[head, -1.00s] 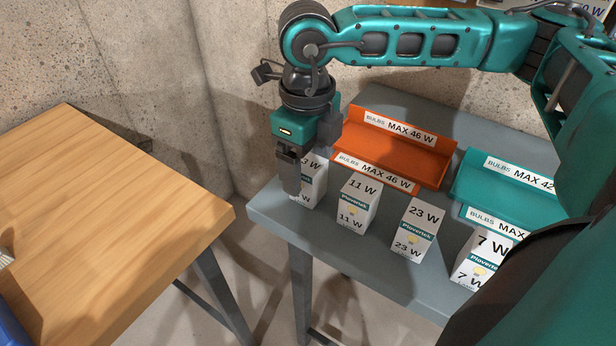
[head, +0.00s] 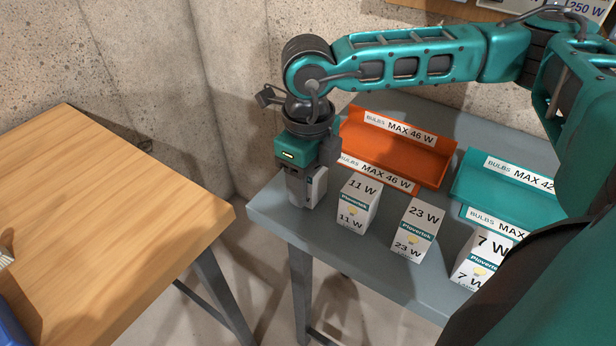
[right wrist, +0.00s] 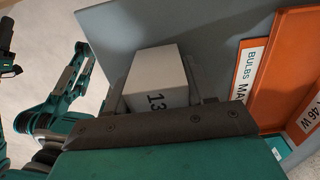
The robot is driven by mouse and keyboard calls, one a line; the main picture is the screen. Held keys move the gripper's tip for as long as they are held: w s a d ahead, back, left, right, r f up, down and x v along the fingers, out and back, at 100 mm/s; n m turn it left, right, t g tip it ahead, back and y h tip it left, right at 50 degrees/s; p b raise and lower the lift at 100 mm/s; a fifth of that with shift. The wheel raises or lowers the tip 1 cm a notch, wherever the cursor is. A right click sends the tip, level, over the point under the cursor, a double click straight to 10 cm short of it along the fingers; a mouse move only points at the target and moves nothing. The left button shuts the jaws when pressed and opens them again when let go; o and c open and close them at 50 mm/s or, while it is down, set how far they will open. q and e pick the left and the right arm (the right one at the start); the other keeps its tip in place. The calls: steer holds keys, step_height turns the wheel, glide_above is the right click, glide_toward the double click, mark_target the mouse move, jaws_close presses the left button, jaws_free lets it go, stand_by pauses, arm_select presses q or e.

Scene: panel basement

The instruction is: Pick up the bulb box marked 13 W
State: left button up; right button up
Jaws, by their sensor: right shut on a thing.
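The white bulb box marked 13 (right wrist: 158,72) is between the fingers of my right gripper (head: 304,196), which is shut on it. In the right wrist view its "13" faces the gripper's palm. In the head view the fingers hide most of this box, and only a pale side shows. It is at the left end of the grey table (head: 400,272); I cannot tell whether its bottom touches the tabletop. My left gripper is not clearly seen in either view.
An 11 W box (head: 357,206) stands close to the right of my gripper, then a 23 W box (head: 414,230) and a 7 W box (head: 482,262). Behind are an orange tray (head: 405,152) and a teal tray (head: 510,190). A wooden table (head: 110,220) stands left across a gap.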

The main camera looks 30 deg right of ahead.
steer(key=shift+c, duration=0.8)
